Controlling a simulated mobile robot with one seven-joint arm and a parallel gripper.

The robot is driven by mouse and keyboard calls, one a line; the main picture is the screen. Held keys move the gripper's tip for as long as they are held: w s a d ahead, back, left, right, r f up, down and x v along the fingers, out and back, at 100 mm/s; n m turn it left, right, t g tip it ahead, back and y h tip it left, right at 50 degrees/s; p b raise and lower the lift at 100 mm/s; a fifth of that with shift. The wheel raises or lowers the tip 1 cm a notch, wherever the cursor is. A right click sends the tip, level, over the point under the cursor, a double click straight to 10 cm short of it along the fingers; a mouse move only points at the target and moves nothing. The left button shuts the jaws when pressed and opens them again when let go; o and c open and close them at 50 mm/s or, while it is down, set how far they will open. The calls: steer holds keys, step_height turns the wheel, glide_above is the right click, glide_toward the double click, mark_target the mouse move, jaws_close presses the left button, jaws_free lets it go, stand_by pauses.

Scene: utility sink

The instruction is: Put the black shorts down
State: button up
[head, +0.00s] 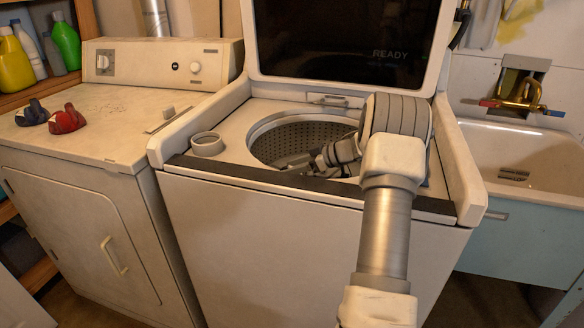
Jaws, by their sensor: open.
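My gripper (291,163) reaches from the right over the open drum (290,135) of the top-loading washer. It is open, with its fingers low over the front part of the drum opening. My arm hides the right side of the drum. I cannot make out the black shorts as a separate thing. A dark strip (230,174) runs along the front top edge of the washer, just below my gripper. I cannot tell whether any of it is cloth.
The washer's raised lid (345,40) stands behind the drum. A dryer (90,170) with a blue (32,112) and a red object (67,119) on top is at left. A sink (520,160) with a brass tap (525,93) is at right. Bottles stand on the far-left shelf.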

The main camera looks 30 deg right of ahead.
steer(key=shift+r, duration=0.15)
steer(key=p+v, duration=0.2)
steer(key=v, duration=0.5)
steer(key=shift+p, duration=0.35)
steer(key=shift+s+d+r, duration=0.1)
steer(key=shift+s+d, duration=0.05)
